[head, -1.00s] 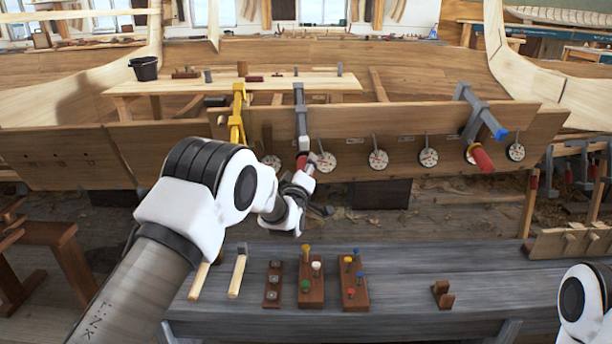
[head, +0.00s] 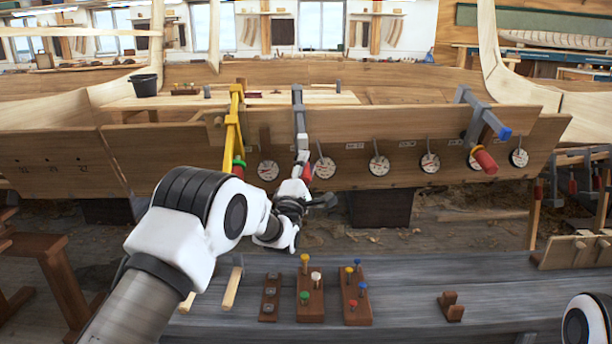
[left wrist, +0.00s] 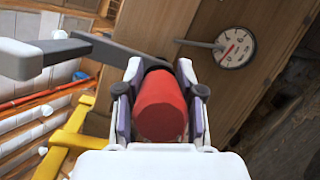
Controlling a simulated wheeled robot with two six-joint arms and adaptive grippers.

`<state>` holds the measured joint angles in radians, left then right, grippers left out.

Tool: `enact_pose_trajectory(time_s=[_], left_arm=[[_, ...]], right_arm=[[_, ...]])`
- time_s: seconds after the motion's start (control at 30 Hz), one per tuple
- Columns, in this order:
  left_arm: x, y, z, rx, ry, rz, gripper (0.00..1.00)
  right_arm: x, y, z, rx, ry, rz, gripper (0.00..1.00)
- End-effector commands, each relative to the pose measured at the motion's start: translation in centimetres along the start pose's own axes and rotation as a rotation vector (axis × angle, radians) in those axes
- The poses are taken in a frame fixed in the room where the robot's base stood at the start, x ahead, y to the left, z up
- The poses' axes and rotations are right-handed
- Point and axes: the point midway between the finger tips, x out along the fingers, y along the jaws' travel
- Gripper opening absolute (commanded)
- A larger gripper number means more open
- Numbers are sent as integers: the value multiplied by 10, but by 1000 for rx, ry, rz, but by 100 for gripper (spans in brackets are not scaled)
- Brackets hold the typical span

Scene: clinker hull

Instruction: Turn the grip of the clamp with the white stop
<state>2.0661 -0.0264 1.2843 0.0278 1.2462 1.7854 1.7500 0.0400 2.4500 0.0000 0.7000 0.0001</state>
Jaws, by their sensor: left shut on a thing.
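The grey clamp (head: 298,97) hangs on the top edge of the hull plank in the middle of the head view. In the left wrist view its bar (left wrist: 95,44) runs to a white stop (left wrist: 20,60) at the far left. Its red grip (left wrist: 161,105) sits between the fingers of my left gripper (left wrist: 160,95), which is shut on it. In the head view my left gripper (head: 300,182) is below the clamp, and the red grip is mostly hidden. My right gripper is out of view; only a white part of my right arm shows at lower right.
A yellow clamp (head: 233,130) with a green grip is close on the left. A grey clamp (head: 480,112) with a blue stop and red grip is at right. Several dials (head: 379,165) line the plank (head: 400,125). A grey bench (head: 400,290) in front holds peg blocks.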

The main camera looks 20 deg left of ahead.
Motion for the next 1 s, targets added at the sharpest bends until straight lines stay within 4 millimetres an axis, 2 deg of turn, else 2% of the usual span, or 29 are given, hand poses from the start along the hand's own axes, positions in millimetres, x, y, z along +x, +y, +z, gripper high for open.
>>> enact_pose_trajectory(time_s=[0.1, 0.5, 1.0], left_arm=[[-2, -3, -1, -102, 0, 39, 3], [-1, 2, -1, -384, 1, 143, 3], [0, 6, -2, -488, 2, 184, 3]], right_arm=[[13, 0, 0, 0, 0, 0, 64], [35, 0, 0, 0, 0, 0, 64], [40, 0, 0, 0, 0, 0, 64]])
